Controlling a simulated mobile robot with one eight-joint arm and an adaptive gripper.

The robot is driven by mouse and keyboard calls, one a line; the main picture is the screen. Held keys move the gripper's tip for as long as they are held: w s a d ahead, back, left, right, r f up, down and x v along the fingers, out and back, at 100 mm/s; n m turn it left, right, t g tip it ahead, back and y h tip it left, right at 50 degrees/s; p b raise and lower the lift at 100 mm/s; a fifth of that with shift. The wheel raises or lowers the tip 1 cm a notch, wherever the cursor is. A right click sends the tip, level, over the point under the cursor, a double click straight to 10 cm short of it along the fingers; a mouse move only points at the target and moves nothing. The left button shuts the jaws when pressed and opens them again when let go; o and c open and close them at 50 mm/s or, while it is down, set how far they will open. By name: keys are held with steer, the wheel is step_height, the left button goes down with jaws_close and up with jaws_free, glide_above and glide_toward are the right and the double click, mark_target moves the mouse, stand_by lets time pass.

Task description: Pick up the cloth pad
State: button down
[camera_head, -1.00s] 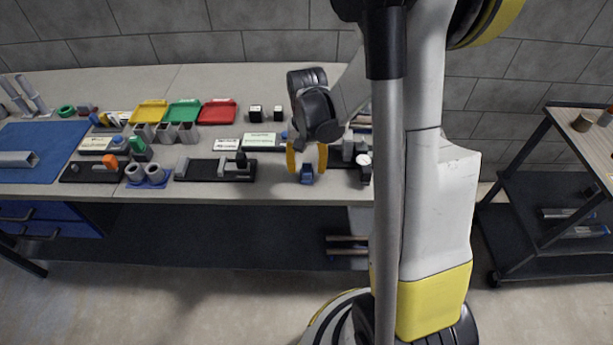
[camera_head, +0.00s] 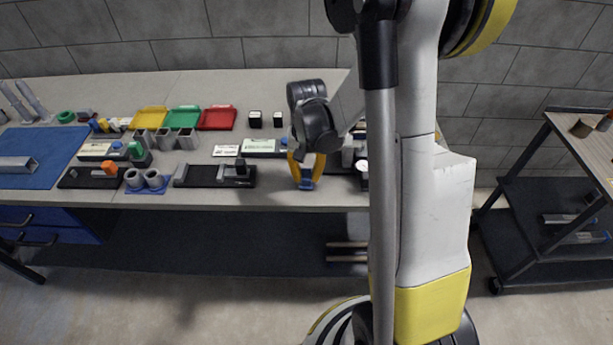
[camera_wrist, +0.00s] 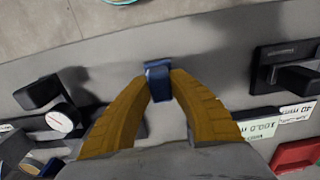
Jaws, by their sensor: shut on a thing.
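The cloth pad is a small dark blue block-like piece (camera_wrist: 158,85) between my fingertips in the wrist view. In the head view the blue pad (camera_head: 306,184) shows at the tips of my yellow fingers near the bench's front edge. My gripper (camera_head: 306,174) is shut on it, one finger on each side; the gripper also shows in the wrist view (camera_wrist: 160,88). The pad is at or just above the bench top; I cannot tell whether it touches. Part of it is hidden by the fingers.
A black fixture (camera_head: 215,175) lies left of my gripper. A dial gauge (camera_wrist: 60,118) stands on the other side. Yellow, green and red trays (camera_head: 216,118) sit further back. A blue mat (camera_head: 50,145) covers the left end. The bench's front edge is close to my gripper.

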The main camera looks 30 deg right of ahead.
mark_target(307, 173)
step_height(307, 173, up, 4)
steer(key=shift+r+p, duration=0.2)
steer(key=shift+p, duration=0.75)
steer(key=s+d+r+p, duration=0.3)
steer(key=s+d+r, duration=0.3)
steer(key=d, duration=0.3)
steer(key=shift+s+r, duration=0.15)
steer(key=shift+s, duration=0.45)
steer(key=c, duration=2)
jaws_free()
jaws_close()
steer(key=shift+d, duration=0.1)
